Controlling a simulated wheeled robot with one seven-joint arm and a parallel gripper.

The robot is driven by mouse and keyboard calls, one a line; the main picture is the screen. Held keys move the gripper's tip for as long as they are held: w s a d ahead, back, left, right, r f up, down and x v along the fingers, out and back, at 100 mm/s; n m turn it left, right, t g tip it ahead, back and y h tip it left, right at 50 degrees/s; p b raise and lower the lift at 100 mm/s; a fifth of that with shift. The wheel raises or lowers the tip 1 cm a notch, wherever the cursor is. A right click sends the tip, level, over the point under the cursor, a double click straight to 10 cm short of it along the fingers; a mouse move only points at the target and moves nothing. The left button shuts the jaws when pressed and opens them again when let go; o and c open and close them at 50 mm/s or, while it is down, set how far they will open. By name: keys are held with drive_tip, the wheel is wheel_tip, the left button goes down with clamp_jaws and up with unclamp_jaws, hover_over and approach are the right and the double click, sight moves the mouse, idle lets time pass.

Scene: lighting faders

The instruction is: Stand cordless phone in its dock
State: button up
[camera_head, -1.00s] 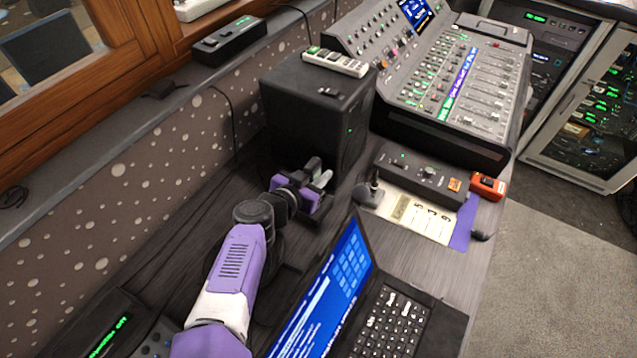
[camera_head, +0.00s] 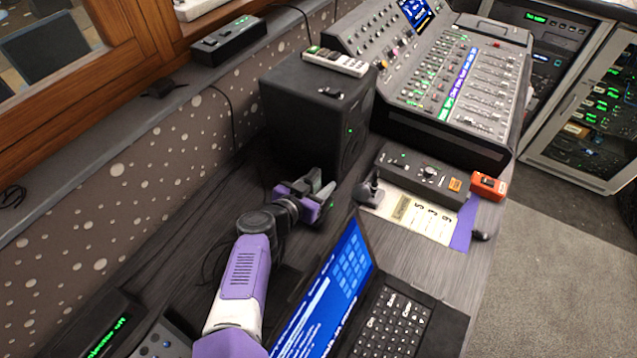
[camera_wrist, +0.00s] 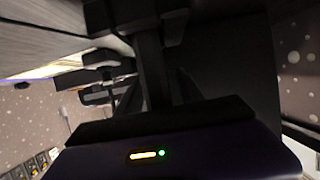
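My gripper (camera_head: 318,187) is low over the desk, in front of the black speaker and left of the laptop lid. A dark piece and a grey piece stick up at its end. I cannot tell whether the grey piece is a finger or part of a held phone. The wrist view shows dark, blurred parts at the gripper (camera_wrist: 125,80), with no clear phone outline. A pale handset-like device with buttons (camera_head: 336,61) lies on top of the speaker; it may be a phone or a remote. I cannot make out a dock for certain.
The black speaker (camera_head: 310,115) stands close behind my gripper. An open laptop (camera_head: 335,285) is at front right. A small control box (camera_head: 425,172), a paper sheet (camera_head: 418,215) and an orange box (camera_head: 488,186) lie to the right. The mixing console (camera_head: 455,85) is behind them.

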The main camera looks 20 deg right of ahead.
drive_tip(key=shift+r, duration=0.2)
drive_tip(key=v, duration=1.2)
